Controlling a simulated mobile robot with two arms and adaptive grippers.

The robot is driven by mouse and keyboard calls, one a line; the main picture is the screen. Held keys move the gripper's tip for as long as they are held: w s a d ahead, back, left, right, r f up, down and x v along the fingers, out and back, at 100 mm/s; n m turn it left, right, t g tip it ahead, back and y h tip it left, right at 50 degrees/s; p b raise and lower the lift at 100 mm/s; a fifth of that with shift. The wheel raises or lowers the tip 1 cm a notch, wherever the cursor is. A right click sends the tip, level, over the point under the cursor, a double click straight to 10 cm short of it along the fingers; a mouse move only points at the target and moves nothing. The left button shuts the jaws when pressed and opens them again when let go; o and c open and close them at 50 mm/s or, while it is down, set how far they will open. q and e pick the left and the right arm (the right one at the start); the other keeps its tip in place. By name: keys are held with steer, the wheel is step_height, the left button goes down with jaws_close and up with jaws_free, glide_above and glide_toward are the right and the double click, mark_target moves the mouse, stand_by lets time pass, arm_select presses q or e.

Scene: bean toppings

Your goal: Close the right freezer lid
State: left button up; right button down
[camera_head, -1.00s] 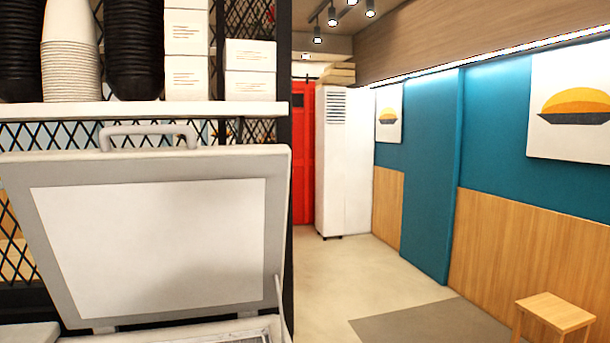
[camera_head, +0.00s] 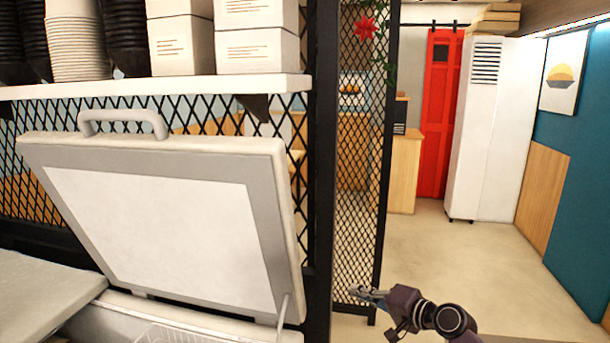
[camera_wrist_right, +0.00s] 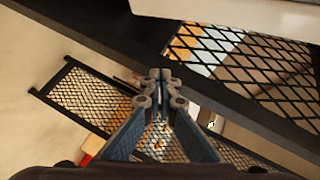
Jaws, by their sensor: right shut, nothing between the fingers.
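The right freezer lid (camera_head: 165,225) stands raised and tilted back in the head view, with its white inner panel facing me. Its grey handle (camera_head: 122,121) is on the top edge. A thin support rod (camera_head: 284,312) shows at its lower right, above the open freezer with a wire basket (camera_head: 170,334). My right gripper (camera_head: 357,292) is right of the lid and apart from it, in front of the mesh partition. In the right wrist view its fingers (camera_wrist_right: 160,78) are together and empty. My left gripper is not in view.
A shelf (camera_head: 170,86) with cups and white boxes (camera_head: 258,40) hangs above and behind the lid. A black post (camera_head: 322,150) and mesh partition (camera_head: 358,180) stand just right of it. The floor (camera_head: 450,265) farther right is clear.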

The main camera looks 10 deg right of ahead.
steer(key=s+a+r+n+y+p, duration=0.1)
steer(key=s+a+r+y, duration=0.1)
steer(key=r, duration=0.9)
steer(key=s+a+r+n+y, duration=0.1)
steer(key=s+a+r+y, duration=0.15)
steer(key=r, duration=0.75)
steer(key=s+a+r+n+y+p, duration=0.1)
steer(key=s+a+r+y, duration=0.15)
steer(key=r, duration=0.85)
steer(key=w+d+p+x, duration=0.1)
steer(key=p+x, duration=0.4)
steer(key=x, duration=0.5)
arm_select(q)
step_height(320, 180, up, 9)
steer(key=p, duration=0.1)
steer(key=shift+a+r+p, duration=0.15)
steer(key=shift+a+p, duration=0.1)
steer(key=shift+p, duration=0.15)
arm_select(e)
steer(key=s, duration=0.1)
steer(key=s+a+f, duration=0.1)
steer(key=s+f, duration=0.1)
steer(key=shift+s+a, duration=0.3)
steer(key=shift+s, duration=0.1)
